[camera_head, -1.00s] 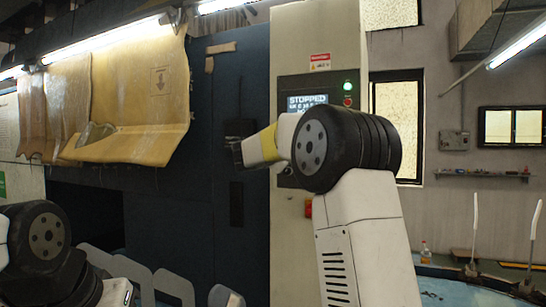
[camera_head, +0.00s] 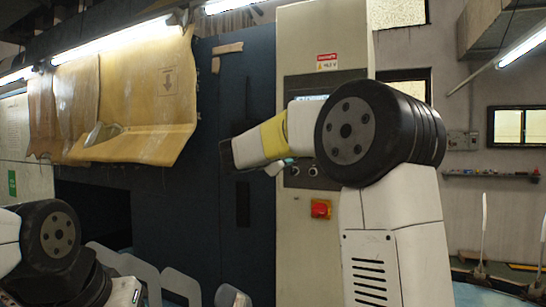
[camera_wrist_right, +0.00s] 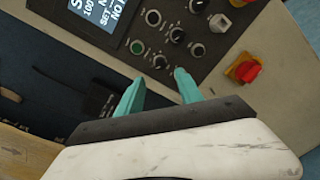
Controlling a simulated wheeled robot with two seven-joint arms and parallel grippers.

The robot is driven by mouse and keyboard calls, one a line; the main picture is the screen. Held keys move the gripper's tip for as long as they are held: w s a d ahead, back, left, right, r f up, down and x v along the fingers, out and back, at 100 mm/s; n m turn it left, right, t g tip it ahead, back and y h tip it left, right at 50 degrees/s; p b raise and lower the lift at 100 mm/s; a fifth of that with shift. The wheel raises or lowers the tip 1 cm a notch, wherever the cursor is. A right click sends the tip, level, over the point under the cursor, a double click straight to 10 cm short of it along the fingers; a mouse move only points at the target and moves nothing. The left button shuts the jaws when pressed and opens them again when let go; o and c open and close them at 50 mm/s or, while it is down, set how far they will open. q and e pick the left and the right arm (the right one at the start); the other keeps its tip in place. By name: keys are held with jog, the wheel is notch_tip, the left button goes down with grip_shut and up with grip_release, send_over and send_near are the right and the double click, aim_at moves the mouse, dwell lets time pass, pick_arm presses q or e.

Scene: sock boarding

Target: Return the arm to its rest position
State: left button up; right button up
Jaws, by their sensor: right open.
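My right arm (camera_head: 395,215) stands bent at the right of the middle in the head view, in front of a control cabinet. Its forearm with a yellow band points left, and a bit of the teal right gripper (camera_head: 279,167) shows under it. In the right wrist view the two teal fingers of the right gripper (camera_wrist_right: 158,84) are apart, with nothing between them. Part of my left arm (camera_head: 50,240) is at the lower left of the head view; its gripper is not in view.
The control cabinet (camera_head: 320,30) has a red emergency button (camera_head: 321,208), which also shows in the wrist view (camera_wrist_right: 248,70), beside a knob panel (camera_wrist_right: 175,35). Flat grey-white boards (camera_head: 142,270) stand at the lower left. Yellowish sheets (camera_head: 130,90) hang at the upper left.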

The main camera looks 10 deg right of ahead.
jog(key=s+d+f+m+g+y, duration=0.2)
jog(key=s+d+f+m+g, duration=0.15)
jog(key=s+f, duration=0.4)
jog(key=s+d+f+m+g+y, duration=0.2)
jog(key=s+d+f+m, duration=0.3)
jog(key=s, duration=0.4)
jog(key=s+a+f+m+g+y, duration=0.1)
jog(key=s+a+f+m+y, duration=0.3)
jog(key=s, duration=0.6)
jog(key=s+a+f+m+g+y, duration=0.1)
jog(key=s+a+f+m+y, duration=0.3)
jog(key=s+a+f+m, duration=0.3)
jog(key=s+f, duration=0.2)
jog(key=s, duration=0.1)
jog(key=shift+s+a+f+g, duration=0.15)
jog(key=shift+s+a+g, duration=0.05)
jog(key=shift+s+g, duration=0.2)
